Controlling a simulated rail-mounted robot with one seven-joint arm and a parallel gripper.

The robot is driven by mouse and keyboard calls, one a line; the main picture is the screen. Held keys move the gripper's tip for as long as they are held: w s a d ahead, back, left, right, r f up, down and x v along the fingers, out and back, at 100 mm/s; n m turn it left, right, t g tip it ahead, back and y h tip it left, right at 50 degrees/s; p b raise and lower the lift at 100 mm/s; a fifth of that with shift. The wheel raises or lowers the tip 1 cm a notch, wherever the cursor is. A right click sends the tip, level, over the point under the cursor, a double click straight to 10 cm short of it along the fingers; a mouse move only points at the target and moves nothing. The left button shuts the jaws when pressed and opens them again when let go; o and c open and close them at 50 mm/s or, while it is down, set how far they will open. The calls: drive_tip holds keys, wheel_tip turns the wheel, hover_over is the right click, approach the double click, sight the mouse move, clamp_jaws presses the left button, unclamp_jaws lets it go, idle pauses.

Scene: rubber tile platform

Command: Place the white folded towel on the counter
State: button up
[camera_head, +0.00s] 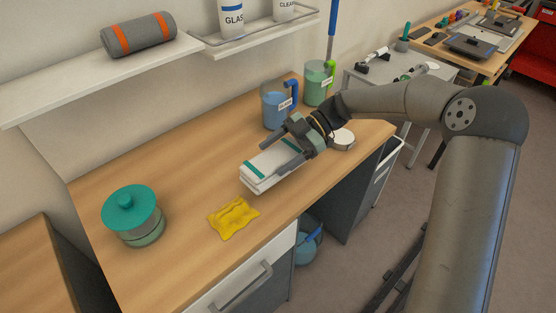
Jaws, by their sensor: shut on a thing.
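The white folded towel (262,176) with a teal stripe is at the middle of the wooden counter (180,190), near its front edge. My gripper (280,158) comes in from the right, with its fingers along both sides of the towel. It is shut on the towel. The towel looks roughly level. I cannot tell from this view whether its underside touches the counter or hangs just above it. The gripper hides the towel's right end.
A yellow cloth (233,218) lies left of the towel, and a teal-lidded pot (132,215) stands further left. A blue jug (277,106) and a green jug (317,82) stand behind. A white round item (343,139) is right of the gripper. A shelf (75,84) overhangs the back.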

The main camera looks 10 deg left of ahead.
sight(278, 161)
drive_tip(key=shift+w+a+f, duration=0.15)
drive_tip(key=shift+f, duration=0.25)
drive_tip(key=shift+f+p, duration=0.45)
drive_tip(key=shift+f, duration=0.9)
drive_tip(key=shift+f, duration=0.15)
drive_tip(key=o, duration=1.5)
drive_tip(key=shift+r, duration=0.3)
drive_tip(key=b+v, duration=0.2)
drive_tip(key=v, duration=1)
drive_tip(key=shift+f, duration=0.1)
